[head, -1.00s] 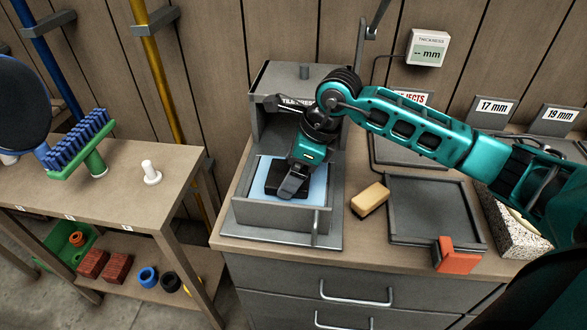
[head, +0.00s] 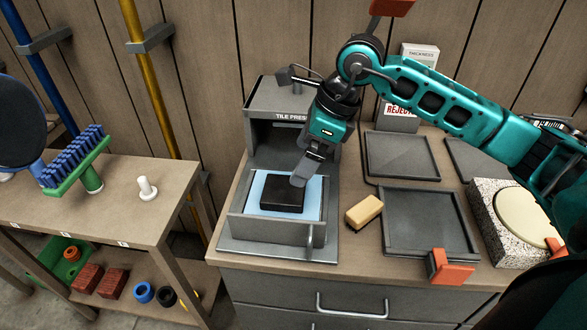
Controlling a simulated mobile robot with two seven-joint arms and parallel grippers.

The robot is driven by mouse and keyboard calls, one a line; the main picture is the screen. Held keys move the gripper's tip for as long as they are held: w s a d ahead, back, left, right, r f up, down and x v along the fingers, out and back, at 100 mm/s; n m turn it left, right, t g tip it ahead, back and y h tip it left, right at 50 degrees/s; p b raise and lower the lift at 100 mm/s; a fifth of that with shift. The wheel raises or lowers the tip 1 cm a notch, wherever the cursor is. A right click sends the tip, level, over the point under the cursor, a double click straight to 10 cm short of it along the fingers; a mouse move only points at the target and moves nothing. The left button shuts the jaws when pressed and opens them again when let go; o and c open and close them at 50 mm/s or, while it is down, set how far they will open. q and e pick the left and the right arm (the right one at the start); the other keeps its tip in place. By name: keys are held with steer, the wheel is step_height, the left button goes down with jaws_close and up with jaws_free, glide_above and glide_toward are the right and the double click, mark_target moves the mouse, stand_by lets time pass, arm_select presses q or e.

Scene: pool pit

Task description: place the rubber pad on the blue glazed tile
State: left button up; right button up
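The black rubber pad (head: 281,194) lies flat on the blue glazed tile (head: 310,205), whose pale blue border shows around it. The tile sits in the open grey tray (head: 275,233) of the tile press (head: 290,100). My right gripper (head: 300,182) hangs just above the pad's right back edge and appears clear of it. Its fingers are seen edge-on, so the gap between them is hidden. My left gripper is not in view.
A tan sponge-like block (head: 364,211) lies right of the press. A side table with a blue-bristled brush (head: 75,160) is at left.

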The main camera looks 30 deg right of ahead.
steer(key=shift+v, duration=1.55)
